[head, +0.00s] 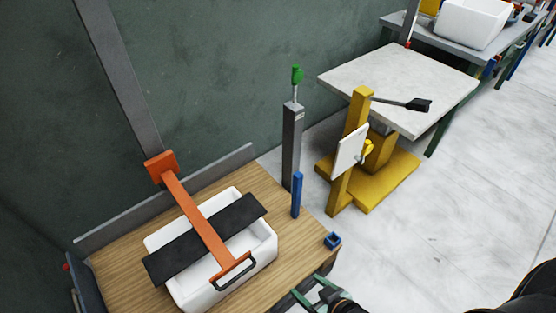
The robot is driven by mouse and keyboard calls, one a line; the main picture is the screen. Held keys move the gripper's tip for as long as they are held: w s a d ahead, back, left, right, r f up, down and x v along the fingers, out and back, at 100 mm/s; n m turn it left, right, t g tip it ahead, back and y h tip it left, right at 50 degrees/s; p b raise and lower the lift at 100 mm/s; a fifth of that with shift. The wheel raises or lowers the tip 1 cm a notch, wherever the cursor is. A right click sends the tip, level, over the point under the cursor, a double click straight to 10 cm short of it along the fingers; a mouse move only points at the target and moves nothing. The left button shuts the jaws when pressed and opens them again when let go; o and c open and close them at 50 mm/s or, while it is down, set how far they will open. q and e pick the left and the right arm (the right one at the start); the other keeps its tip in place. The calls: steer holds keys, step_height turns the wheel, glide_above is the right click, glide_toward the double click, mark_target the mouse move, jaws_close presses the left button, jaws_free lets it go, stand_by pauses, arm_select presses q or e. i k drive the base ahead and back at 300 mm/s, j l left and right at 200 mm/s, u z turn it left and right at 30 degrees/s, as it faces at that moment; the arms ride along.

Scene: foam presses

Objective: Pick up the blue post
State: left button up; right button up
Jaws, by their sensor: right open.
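The blue post (296,195) stands upright near the far right edge of the wooden tabletop, just right of a grey column. My right gripper (311,291) is at the bottom of the head view, at the table's near right edge. Its green fingers are apart with nothing seen between them. It is apart from the post, nearer to me and below it in the picture. My left gripper is not in view.
A small blue square socket (333,240) sits at the table's right edge. A white bin (221,283) under a dark bar and orange arm (197,216) fills the left. The grey column (292,147) and yellow stand (341,190) are close to the post.

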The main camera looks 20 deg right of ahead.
mark_target(298, 178)
steer(key=z, duration=0.8)
steer(key=i+l, duration=0.6)
steer(key=l, duration=0.25)
steer(key=i+l+u, duration=0.15)
steer(key=u, duration=0.3)
steer(key=i+l+u, duration=0.1)
steer(key=l+u, duration=0.2)
steer(key=u, duration=0.15)
